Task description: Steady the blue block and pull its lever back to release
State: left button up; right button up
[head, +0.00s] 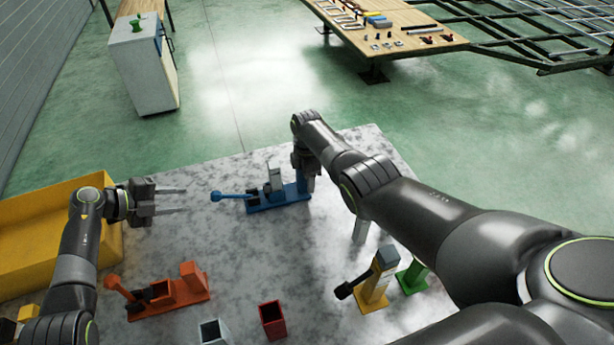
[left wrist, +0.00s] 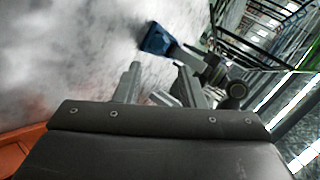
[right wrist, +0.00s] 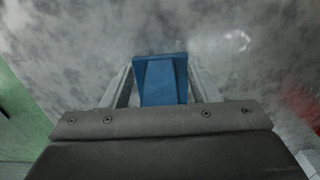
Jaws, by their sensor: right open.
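The blue block (head: 278,199) lies on the grey mottled table in the head view, with a grey upright piece on it. Its blue lever (head: 232,196) points left and ends in a round knob. My right gripper (head: 306,182) is lowered at the block's right end. In the right wrist view the blue block (right wrist: 161,80) sits between the open fingers. My left gripper (head: 181,200) is open and empty, a little left of the lever knob, its fingers pointing right. The left wrist view shows part of the blue block (left wrist: 156,39) beyond the fingers.
An orange lever block (head: 178,291) lies at the front left, with a yellow bin (head: 60,205) at the left edge. A red cup (head: 272,320), a grey cup (head: 215,332), a yellow block (head: 373,290) and a green block (head: 412,278) stand near the front. The table's middle is clear.

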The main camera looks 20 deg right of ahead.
grip_shut()
pick_arm(q)
grip_shut()
jog(key=a+m+g+y, duration=0.1)
jog(key=m, duration=0.6)
jog(key=a+r+m+y, duration=0.1)
jog(key=m+y, duration=0.1)
jog(key=m, duration=0.5)
jog(key=a+r+m+g+y, duration=0.1)
jog(key=m+y, duration=0.1)
jog(key=m, duration=0.5)
jog(key=shift+w+a+r+g, duration=0.2)
jog(key=shift+g, duration=0.1)
